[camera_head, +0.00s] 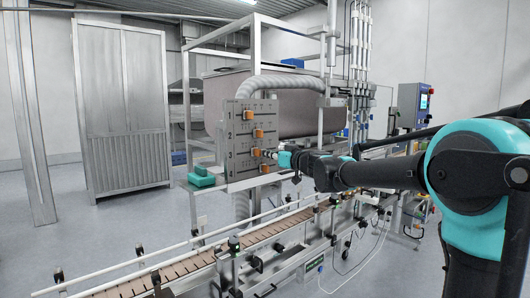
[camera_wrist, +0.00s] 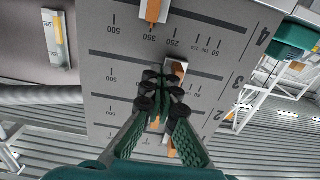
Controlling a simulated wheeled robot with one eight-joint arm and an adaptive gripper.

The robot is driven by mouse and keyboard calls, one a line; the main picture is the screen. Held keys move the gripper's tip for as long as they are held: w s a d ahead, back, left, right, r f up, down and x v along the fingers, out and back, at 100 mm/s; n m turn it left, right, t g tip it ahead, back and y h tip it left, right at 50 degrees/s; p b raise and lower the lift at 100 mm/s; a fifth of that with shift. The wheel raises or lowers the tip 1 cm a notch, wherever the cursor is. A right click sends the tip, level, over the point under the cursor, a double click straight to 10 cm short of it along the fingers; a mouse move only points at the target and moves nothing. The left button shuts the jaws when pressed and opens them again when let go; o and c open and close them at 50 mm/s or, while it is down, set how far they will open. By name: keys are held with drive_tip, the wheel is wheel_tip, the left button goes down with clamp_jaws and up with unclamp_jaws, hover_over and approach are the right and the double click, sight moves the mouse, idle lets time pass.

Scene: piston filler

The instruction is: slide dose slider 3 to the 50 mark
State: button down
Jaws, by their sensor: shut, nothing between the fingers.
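The grey dose panel (camera_head: 240,166) has several numbered rows with orange sliders. In the wrist view the panel (camera_wrist: 98,35) appears upside down, with row 4 at the top and row 3 below it. Dose slider 3 (camera_wrist: 178,70), orange with a pale edge, sits mid-slot, between the 500 mark at left and the 100 and 50 marks at right. It also shows in the head view (camera_head: 255,152). My gripper (camera_wrist: 162,88) is shut and empty, its dark fingertips overlapping the slider's left side. I cannot tell whether they touch it. The marks behind the fingers are hidden.
Slider 4 (camera_wrist: 154,10) is close by in the wrist view. A green block (camera_head: 201,178) sits left of the panel in the head view. A conveyor (camera_head: 180,268) with rails runs below the panel. Steel frame posts (camera_head: 257,45) stand behind.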

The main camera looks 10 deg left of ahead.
drive_tip(key=shift+s+a, duration=0.7)
drive_tip(key=shift+s, duration=0.2)
drive_tip(key=shift+s+a, duration=0.7)
drive_tip(key=shift+s, duration=0.2)
drive_tip(key=shift+w+d, duration=0.1)
drive_tip(key=shift+w, duration=0.05)
idle(0.3)
drive_tip(key=shift+w+d, duration=0.4)
drive_tip(key=shift+w, duration=0.1)
approach(249, 152)
drive_tip(key=d, duration=0.1)
drive_tip(key=s+d, duration=0.1)
drive_tip(key=d, duration=0.1)
drive_tip(key=shift+s+d, duration=0.15)
drive_tip(key=shift+d, duration=0.05)
idle(0.3)
drive_tip(key=shift+f, duration=0.15)
